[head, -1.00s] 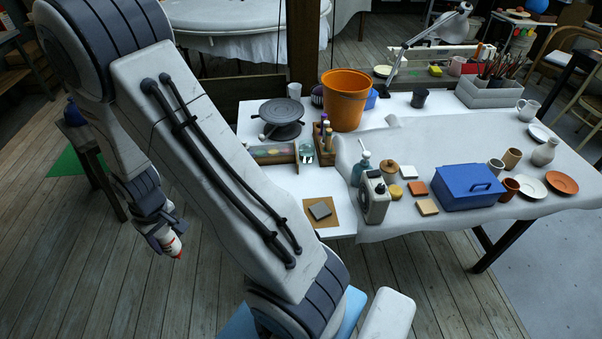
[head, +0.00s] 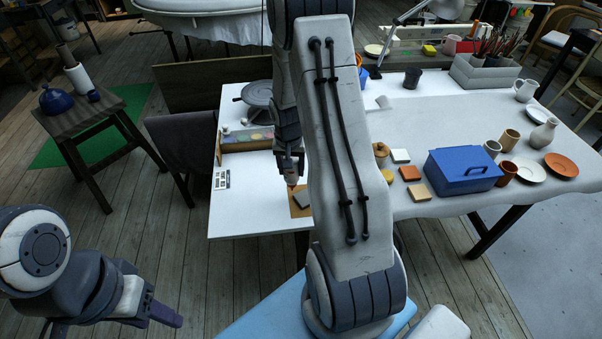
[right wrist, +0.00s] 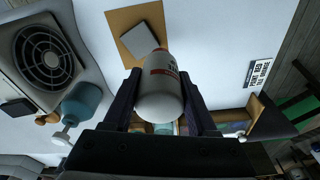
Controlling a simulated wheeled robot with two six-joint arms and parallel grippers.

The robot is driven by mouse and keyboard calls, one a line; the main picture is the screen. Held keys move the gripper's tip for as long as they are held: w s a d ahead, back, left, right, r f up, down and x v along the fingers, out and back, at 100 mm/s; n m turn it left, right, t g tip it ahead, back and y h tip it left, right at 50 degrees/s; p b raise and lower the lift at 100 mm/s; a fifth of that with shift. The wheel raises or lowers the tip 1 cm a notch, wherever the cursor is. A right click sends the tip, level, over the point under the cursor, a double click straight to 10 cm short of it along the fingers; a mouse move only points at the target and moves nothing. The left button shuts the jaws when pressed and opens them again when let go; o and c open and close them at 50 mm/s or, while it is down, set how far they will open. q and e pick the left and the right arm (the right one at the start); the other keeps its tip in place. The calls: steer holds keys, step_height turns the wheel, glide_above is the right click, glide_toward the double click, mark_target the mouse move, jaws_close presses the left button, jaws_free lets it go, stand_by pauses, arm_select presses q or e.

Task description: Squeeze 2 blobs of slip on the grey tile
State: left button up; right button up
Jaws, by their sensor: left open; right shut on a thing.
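The grey tile (head: 304,200) lies on a tan board (head: 296,211) near the front edge of the white table, partly behind my right arm. It also shows in the right wrist view (right wrist: 140,43), on the tan board (right wrist: 122,20). My right gripper (head: 291,178) is shut on a white slip bottle with a red label (right wrist: 161,92). In the right wrist view the bottle's far end overlaps the tile's edge. I cannot tell whether its tip touches the tile, and no slip is visible on the tile's visible part. My left gripper (head: 162,314) is open and empty, low at the left, off the table.
A banding wheel (head: 258,93) and a wooden box (head: 245,140) stand behind the board. A blue box (head: 462,170) and small coloured tiles stand to the right. A machine with a round grille (right wrist: 48,57) is close by in the right wrist view. The table's left front corner is mostly clear.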

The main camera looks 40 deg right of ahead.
steer(key=shift+s+d+f+m+b, duration=0.25)
steer(key=shift+d+f+b, duration=0.2)
steer(key=shift+d+f, duration=0.25)
steer(key=shift+s+d+f+m+b, duration=0.1)
steer(key=shift+d+f+m+b, duration=0.15)
steer(key=shift+d+f+b, duration=0.4)
steer(key=shift+a+f, duration=0.1)
steer(key=shift+a, duration=0.15)
jaws_close()
stand_by(0.6)
jaws_free()
